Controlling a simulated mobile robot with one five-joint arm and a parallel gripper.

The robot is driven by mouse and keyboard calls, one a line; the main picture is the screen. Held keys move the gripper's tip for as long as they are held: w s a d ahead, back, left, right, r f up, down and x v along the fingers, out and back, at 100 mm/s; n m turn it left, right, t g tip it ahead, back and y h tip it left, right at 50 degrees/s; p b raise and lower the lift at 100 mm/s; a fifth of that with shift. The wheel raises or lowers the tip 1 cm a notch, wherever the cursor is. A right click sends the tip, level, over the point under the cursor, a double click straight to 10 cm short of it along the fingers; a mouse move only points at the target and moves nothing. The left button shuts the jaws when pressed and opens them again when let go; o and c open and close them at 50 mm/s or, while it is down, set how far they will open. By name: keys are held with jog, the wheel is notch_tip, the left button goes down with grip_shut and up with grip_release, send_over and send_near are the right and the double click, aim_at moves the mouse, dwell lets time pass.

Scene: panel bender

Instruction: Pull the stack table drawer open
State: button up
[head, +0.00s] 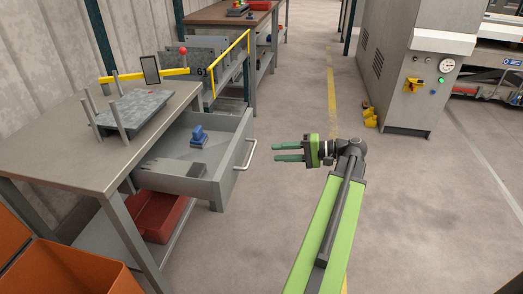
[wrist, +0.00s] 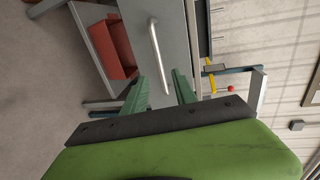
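The stack table (head: 62,141) stands at the left in the head view. Its grey drawer (head: 228,160) is pulled out, with a blue object (head: 198,136) lying inside. A pale bar handle (head: 250,153) is on the drawer front. My gripper (head: 274,152) is to the right of the handle, its two green fingers pointing at it with a gap between them. In the wrist view the handle (wrist: 158,55) lies ahead of my open fingers (wrist: 163,90), its lower end appearing between them. Nothing is held, and the fingers look apart from the handle.
A red bin (head: 160,215) sits on the shelf under the table, and an orange box (head: 70,270) stands at the front left. A grey machine cabinet (head: 425,70) stands at the back right. The floor (head: 420,220) right of my arm is clear.

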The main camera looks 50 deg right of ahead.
jog(key=v, duration=0.6)
jog(key=shift+s+d+p, duration=0.2)
jog(key=shift+s+p, duration=0.1)
jog(key=shift+p, duration=0.15)
